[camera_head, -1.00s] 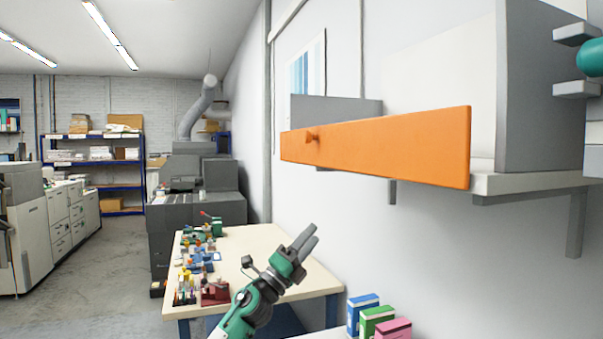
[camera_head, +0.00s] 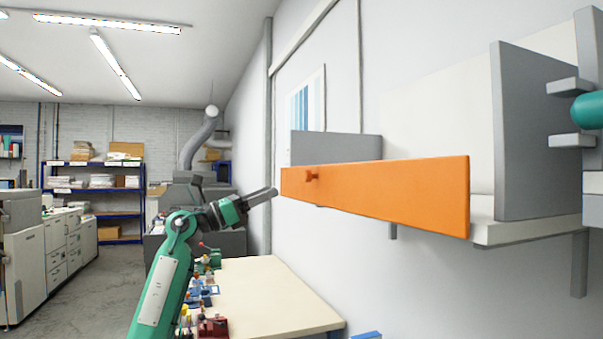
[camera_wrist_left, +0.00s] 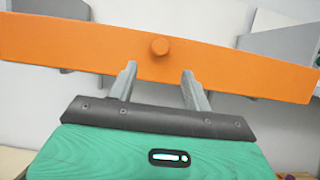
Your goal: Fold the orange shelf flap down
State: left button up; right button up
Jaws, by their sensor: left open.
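The orange shelf flap (camera_head: 390,191) is a long board with its broad face turned toward me, in front of the grey shelf. A small orange knob (camera_head: 312,174) sticks out near its left end. My left gripper (camera_head: 275,192) is just left of the flap's left end in the head view. In the left wrist view, the flap (camera_wrist_left: 230,66) spans the width, and the knob (camera_wrist_left: 160,46) sits just beyond and between the open fingertips (camera_wrist_left: 158,72). Nothing is between the fingers. Whether a finger touches the flap cannot be told.
The grey shelf (camera_head: 500,232) with an upright side panel (camera_head: 540,130) is on the right wall. A cream table (camera_head: 265,300) with small items stands below. The floor at left is open.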

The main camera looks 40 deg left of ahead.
aim_at(305, 176)
pick_arm(q)
jog(key=p+x, duration=0.4)
jog(key=x, duration=0.5)
jog(key=shift+w+d+r+p, duration=0.15)
jog(key=shift+r+p, duration=0.15)
jog(key=shift+w+d, duration=0.25)
jog(key=shift+w, duration=0.25)
jog(key=shift+c, duration=0.9)
grip_shut()
